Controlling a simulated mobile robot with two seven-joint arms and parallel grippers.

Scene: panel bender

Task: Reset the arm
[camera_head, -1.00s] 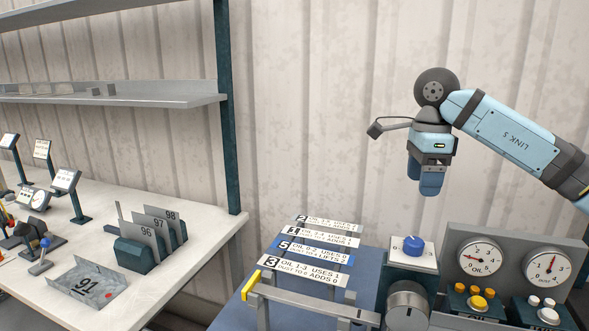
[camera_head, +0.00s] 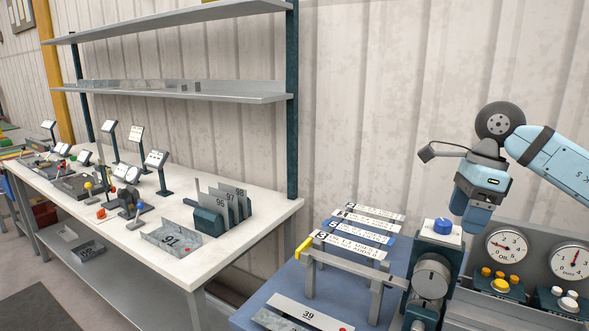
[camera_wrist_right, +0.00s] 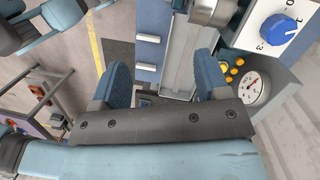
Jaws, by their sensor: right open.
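My right gripper (camera_head: 474,218) hangs at the right in the head view, above the panel machine and just right of the blue knob (camera_head: 443,226). Its blue fingers point down and hold nothing. In the right wrist view the two fingers of my right gripper (camera_wrist_right: 160,88) are spread apart with nothing between them. The blue knob (camera_wrist_right: 277,28) shows at the upper right there, beside a dial. My left gripper is not in the head view.
The machine carries an oil gauge (camera_head: 507,246), a second gauge (camera_head: 570,262) and yellow and white buttons. A white bench (camera_head: 262,212) with numbered plates stands left. A grey shelf (camera_head: 200,97) hangs above it.

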